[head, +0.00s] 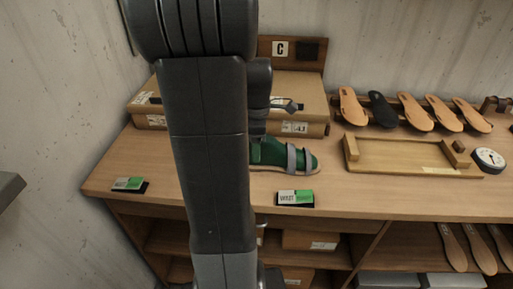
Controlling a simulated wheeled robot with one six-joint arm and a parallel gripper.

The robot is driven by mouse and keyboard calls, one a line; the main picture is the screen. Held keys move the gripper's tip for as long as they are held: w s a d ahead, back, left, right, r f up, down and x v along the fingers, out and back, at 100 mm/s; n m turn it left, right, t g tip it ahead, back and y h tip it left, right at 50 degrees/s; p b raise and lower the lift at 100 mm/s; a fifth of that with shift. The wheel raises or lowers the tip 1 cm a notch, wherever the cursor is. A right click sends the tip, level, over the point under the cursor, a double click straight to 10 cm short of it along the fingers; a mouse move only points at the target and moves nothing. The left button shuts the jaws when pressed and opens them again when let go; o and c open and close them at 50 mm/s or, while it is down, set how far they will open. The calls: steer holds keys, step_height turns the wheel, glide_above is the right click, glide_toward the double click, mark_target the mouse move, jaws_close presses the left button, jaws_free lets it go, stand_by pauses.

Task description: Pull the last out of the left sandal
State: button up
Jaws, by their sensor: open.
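One sandal (291,172) with grey straps and a tan sole lies on the bench, toe to the right. A green last (270,152) is inside it. Its heel end is hidden behind my arm, and I cannot tell whether it is the left or the right sandal. No other sandal with straps shows; part of the bench is hidden by my arm. My gripper (257,128) shows only in part, as a dark shape beside my arm, just above the heel side of the last. It is open; its fingertips are not clear, and I cannot tell whether they touch the last.
Cardboard boxes (310,92) stand behind the sandal, below a board marked C (280,48). Two green-and-white cards (295,198) (130,184) lie near the front edge. A wooden tray (398,153), a round dial (488,160) and several insoles (414,112) are at right. The bench (350,200) is clear at front right.

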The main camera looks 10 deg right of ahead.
steer(key=shift+f, duration=0.85)
steer(key=shift+c, duration=0.4)
steer(key=c, duration=1.1)
steer(key=o, duration=0.5)
steer(key=shift+r, duration=0.1)
steer(key=c, duration=0.4)
